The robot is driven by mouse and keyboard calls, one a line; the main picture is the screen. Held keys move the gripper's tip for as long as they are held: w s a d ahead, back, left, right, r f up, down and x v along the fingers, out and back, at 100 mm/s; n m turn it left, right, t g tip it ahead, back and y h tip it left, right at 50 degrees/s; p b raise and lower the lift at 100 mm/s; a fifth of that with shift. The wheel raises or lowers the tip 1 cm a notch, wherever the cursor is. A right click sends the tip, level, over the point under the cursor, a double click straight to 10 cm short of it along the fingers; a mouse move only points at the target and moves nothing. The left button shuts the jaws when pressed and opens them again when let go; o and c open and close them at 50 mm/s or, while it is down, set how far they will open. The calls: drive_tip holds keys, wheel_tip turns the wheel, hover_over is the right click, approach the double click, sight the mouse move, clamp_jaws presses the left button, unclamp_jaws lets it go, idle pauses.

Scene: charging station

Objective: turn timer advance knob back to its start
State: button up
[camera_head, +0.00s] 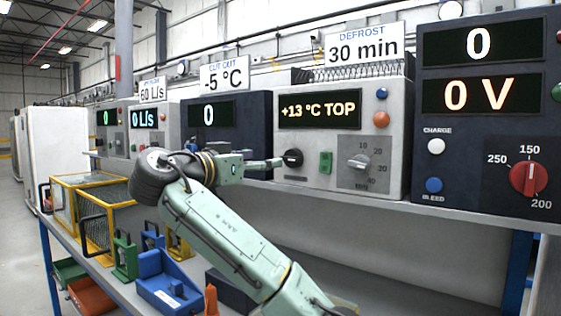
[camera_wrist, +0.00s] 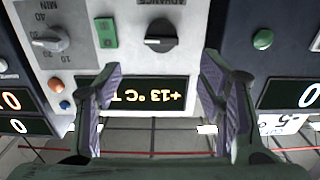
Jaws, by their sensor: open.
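The black advance knob (camera_head: 292,158) sits on the front of the light grey defrost unit (camera_head: 340,132). In the wrist view, which is upside down, the knob (camera_wrist: 160,36) lies under the partly cut-off word ADVANCE, and its pointer lies roughly level. My gripper (camera_head: 278,162) reaches in from the left toward the knob in the head view. In the wrist view my gripper (camera_wrist: 160,72) is open, its two fingers spread wide on either side, with the knob beyond the tips and nothing between them. I cannot tell the exact gap to the panel.
A grey timer dial (camera_head: 360,161) and a green switch (camera_head: 326,162) are beside the knob. A dark charge unit (camera_head: 475,120) with a red dial stands right, a dark cut-out unit (camera_head: 258,98) left. Baskets and a blue holder (camera_head: 168,284) occupy the lower left.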

sight(287, 159)
drive_tip(key=p+x, duration=0.3)
drive_tip(key=x, duration=0.6)
drive_tip(key=shift+w+d+r, duration=0.1)
drive_tip(key=shift+w, duration=0.1)
drive_tip(key=shift+w+d, duration=0.3)
drive_tip(key=shift+w, duration=0.15)
drive_tip(key=shift+c, duration=0.4)
drive_tip(key=c, duration=1.1)
drive_tip(key=shift+o, duration=0.2)
drive_tip(key=shift+a+f+n, duration=0.1)
drive_tip(key=shift+f+n, duration=0.2)
drive_tip(key=shift+n, duration=0.1)
